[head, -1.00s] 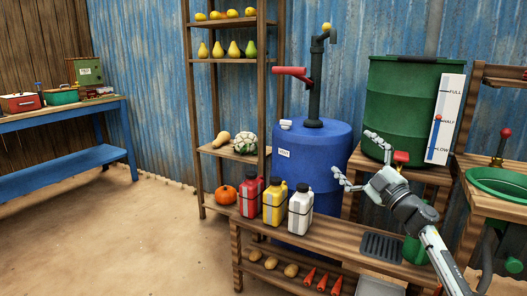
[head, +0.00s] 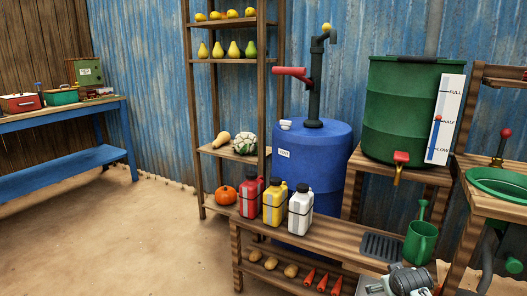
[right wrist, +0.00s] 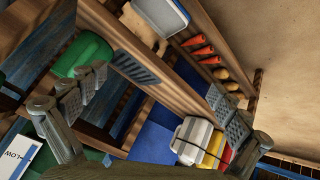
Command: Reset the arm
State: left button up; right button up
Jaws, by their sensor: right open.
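My right gripper (right wrist: 158,84) is open and empty. Its two fingers stand wide apart in the right wrist view, with the bench and its goods behind them. In the head view only part of my right arm shows at the bottom edge, low in front of the bench, and the fingers there are mostly cut off. My left gripper is in neither view.
The wooden bench (head: 340,236) holds red (head: 250,196), yellow (head: 274,204) and white (head: 300,210) jugs, a dark drain grate (head: 381,247) and a green watering can (head: 421,240). Behind stand a blue barrel (head: 318,170) and a green tank (head: 412,110) with a red-handled tap (head: 401,159).

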jog(key=s+a+f+g, duration=0.1)
jog(key=s+a+f, duration=0.2)
jog(key=s+f, duration=0.4)
jog(key=s+a+f+g+y, duration=0.1)
jog(key=s+f, duration=0.6)
jog(key=s, duration=0.9)
jog(key=s+a+f+g, duration=0.3)
jog(key=s+a+f, duration=0.2)
jog(key=s, duration=0.7)
notch_tip(320, 180, down, 2)
jog(key=shift+s+a+f+y, duration=0.15)
jog(key=shift+s+f+y, duration=0.05)
jog(key=shift+y, duration=0.2)
